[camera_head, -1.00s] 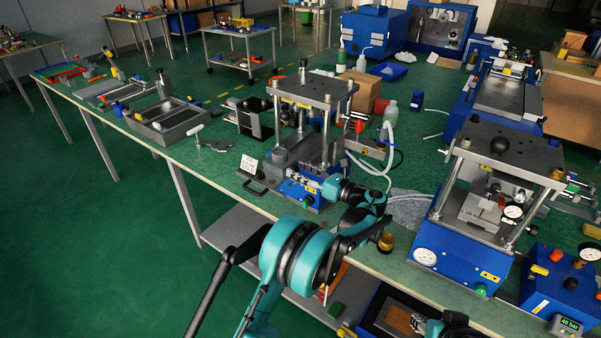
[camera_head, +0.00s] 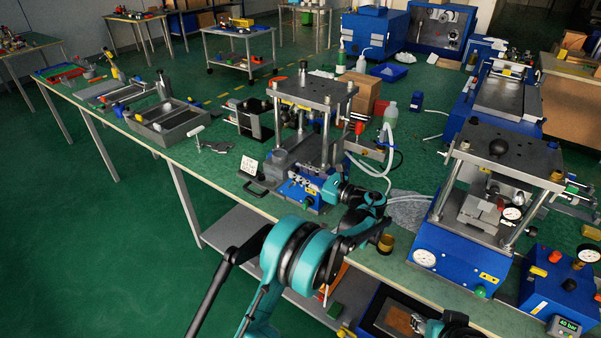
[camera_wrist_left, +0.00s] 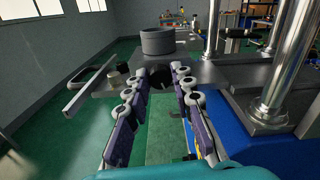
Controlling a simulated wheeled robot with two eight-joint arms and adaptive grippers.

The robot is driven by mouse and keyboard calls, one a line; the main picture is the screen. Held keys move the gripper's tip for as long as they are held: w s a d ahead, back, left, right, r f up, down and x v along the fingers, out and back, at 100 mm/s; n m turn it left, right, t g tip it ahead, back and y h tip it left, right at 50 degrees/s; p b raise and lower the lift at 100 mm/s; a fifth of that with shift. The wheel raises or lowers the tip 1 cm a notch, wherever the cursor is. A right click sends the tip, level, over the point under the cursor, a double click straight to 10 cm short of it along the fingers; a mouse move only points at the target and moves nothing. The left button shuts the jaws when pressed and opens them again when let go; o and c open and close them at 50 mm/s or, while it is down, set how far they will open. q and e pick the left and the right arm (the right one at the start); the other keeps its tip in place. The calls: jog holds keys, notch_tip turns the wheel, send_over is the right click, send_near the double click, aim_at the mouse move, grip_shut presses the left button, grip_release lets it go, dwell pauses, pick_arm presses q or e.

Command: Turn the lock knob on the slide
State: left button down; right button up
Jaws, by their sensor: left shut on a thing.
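The small press (camera_head: 318,92) stands on the near edge of the green bench, with its grey slide (camera_head: 283,163) and a loop handle (camera_head: 255,187) at the front left. My left gripper (camera_head: 295,181) is low at the press's front, beside its blue base. In the left wrist view, the fingertips (camera_wrist_left: 160,77) are closed on the dark round lock knob (camera_wrist_left: 160,73), which they partly hide. Behind it are a grey cylinder (camera_wrist_left: 157,42) and the grey slide body. My right gripper is not in view; only a bit of that arm shows at the bottom right.
A second press (camera_head: 495,190) with a gauge stands to the right, and a brass cup (camera_head: 386,243) sits near my left wrist. Metal press columns (camera_wrist_left: 278,65) rise close to the right of my fingers. Grey trays (camera_head: 170,122) lie farther left.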

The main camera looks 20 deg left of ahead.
pick_arm(q)
jog(key=n, duration=0.6)
jog(key=shift+p, duration=0.35)
jog(key=n, duration=0.6)
jog(key=shift+s+f+n, duration=0.1)
jog(key=shift+n, duration=0.3)
jog(key=n+p, duration=0.1)
jog(key=n, duration=1.2)
jog(key=shift+f, duration=0.1)
jog(key=c, duration=1.3)
grip_release()
